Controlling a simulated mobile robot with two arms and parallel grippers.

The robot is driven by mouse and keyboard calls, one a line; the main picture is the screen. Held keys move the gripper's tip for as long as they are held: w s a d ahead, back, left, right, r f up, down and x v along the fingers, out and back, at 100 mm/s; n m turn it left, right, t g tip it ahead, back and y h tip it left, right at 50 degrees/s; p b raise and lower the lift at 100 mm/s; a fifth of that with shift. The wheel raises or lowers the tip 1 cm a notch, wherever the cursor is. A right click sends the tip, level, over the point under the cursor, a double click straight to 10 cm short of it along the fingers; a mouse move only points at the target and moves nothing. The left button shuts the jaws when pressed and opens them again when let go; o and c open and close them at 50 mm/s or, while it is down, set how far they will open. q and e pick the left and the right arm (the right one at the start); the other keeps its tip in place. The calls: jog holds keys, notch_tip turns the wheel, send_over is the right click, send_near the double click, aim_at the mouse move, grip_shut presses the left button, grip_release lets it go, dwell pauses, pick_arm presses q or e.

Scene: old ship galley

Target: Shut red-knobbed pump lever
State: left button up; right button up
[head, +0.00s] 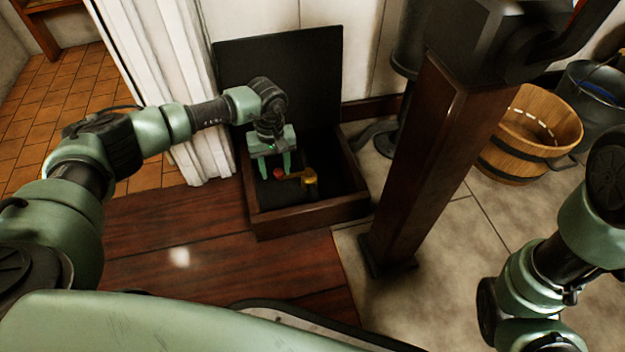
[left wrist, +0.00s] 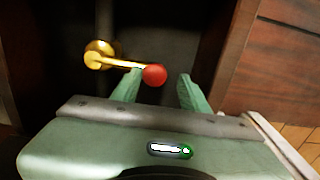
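The pump lever is a brass bar (left wrist: 122,63) with a red knob (left wrist: 154,75) at one end and a round brass pivot (left wrist: 100,54) at the other. It sits on a dark pipe inside an open wooden box (head: 300,221). In the head view the red knob (head: 278,173) shows just beside my left gripper (head: 276,172), with the brass pivot (head: 310,177) to its right. My left gripper is open, its fingers reaching down into the box. In the left wrist view the knob lies between the two fingertips (left wrist: 160,80), apparently not gripped. My right gripper is out of view.
The box's dark lid (head: 285,75) stands open behind it. A wooden post (head: 430,150) rises right of the box. A wooden bucket (head: 530,135) and a metal bucket (head: 590,95) stand further right. Red-brown planks (head: 210,255) in front are clear.

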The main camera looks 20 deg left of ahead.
pick_arm(q)
jog(key=shift+w+d+f, duration=0.1)
jog(key=shift+f, duration=0.2)
jog(key=shift+r, duration=0.1)
jog(key=shift+d+r, duration=0.1)
jog(key=shift+r, duration=0.1)
notch_tip(320, 180, up, 11)
jog(key=p, duration=0.9)
jog(key=shift+f, duration=0.2)
jog(key=shift+w+d, duration=0.1)
